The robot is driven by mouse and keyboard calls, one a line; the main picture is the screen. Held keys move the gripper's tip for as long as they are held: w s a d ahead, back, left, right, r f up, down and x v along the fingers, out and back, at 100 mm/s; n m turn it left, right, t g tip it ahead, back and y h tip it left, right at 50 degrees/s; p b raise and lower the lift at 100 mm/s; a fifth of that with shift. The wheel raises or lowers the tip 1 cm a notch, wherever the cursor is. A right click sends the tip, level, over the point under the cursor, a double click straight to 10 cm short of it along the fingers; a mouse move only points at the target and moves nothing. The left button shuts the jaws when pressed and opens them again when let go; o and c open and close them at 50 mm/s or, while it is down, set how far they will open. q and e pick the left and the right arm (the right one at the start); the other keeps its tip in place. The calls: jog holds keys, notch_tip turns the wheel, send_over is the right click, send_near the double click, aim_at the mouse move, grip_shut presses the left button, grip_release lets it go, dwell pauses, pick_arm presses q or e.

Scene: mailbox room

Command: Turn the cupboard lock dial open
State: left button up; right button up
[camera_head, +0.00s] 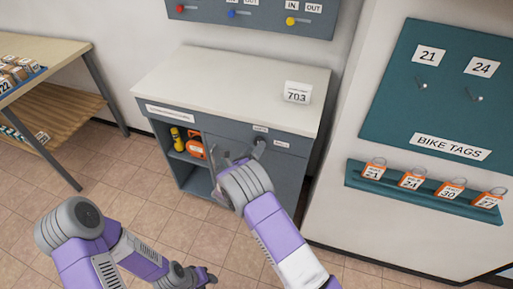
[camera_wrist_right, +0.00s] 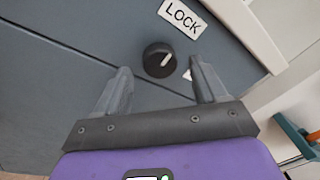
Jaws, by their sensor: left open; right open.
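The grey cupboard (camera_head: 225,125) stands against the wall, with an open bay on its left and a closed front on its right. The black round lock dial (camera_head: 260,143) is near the top of the right part; it also shows in the right wrist view (camera_wrist_right: 158,61), its white mark pointing up and right toward the LOCK label (camera_wrist_right: 182,17). A second label (camera_wrist_right: 188,75) is partly hidden by a finger. My right gripper (camera_wrist_right: 160,72) is open, its fingers short of the dial and empty. My left gripper (camera_head: 208,276) is open and low over the floor.
A white 703 sign (camera_head: 297,92) stands on the cupboard top. Yellow and orange items (camera_head: 194,145) sit in the open bay. A bike tag board (camera_head: 440,95) and tag rack (camera_head: 420,192) are at right. A wooden table (camera_head: 40,55) is at left.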

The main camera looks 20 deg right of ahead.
jog(key=shift+x, duration=1.15)
jog(key=c, duration=1.1)
jog(key=shift+o, duration=0.2)
